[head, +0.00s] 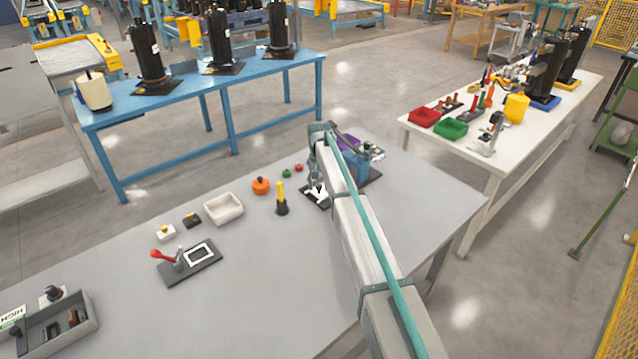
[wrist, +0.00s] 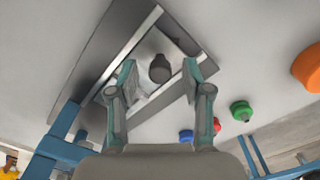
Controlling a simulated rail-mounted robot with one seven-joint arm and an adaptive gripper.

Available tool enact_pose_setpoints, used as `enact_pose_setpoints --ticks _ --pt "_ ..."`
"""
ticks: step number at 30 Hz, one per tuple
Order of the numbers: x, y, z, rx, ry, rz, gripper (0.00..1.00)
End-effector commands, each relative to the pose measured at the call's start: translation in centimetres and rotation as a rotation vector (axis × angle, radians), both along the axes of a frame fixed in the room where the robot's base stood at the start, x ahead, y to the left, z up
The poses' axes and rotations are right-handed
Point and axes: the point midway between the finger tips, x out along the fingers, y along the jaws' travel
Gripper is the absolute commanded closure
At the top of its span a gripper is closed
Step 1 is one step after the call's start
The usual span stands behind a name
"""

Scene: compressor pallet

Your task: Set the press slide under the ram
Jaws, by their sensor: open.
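The press slide (wrist: 147,57) is a light metal plate with a dark upright knob (wrist: 160,68). It sits between two pale rails on a dark base plate (wrist: 105,50) in the wrist view. My gripper (wrist: 160,72) is open, its fingertips on either side of the knob with gaps showing. In the head view my gripper (head: 316,182) is low over the dark base (head: 309,203) at the table's far side. My arm hides much of the fixture there. I cannot make out the ram.
On the grey table (head: 270,270) are an orange knob (head: 261,186), a black and yellow tool (head: 281,203), a white tray (head: 223,208) and a red-handled clamp fixture (head: 188,264). Small green (head: 286,173) and red (head: 298,167) knobs lie nearby. The table's front middle is clear.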

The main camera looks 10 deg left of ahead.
Motion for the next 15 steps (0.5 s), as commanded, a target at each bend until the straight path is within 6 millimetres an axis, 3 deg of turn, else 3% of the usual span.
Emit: enact_pose_setpoints --ticks 6,15 --pt "0.01 0.0 -0.04 0.0 0.0 0.0 0.51" --pt "0.01 0.0 -0.02 0.0 0.0 0.0 0.99"
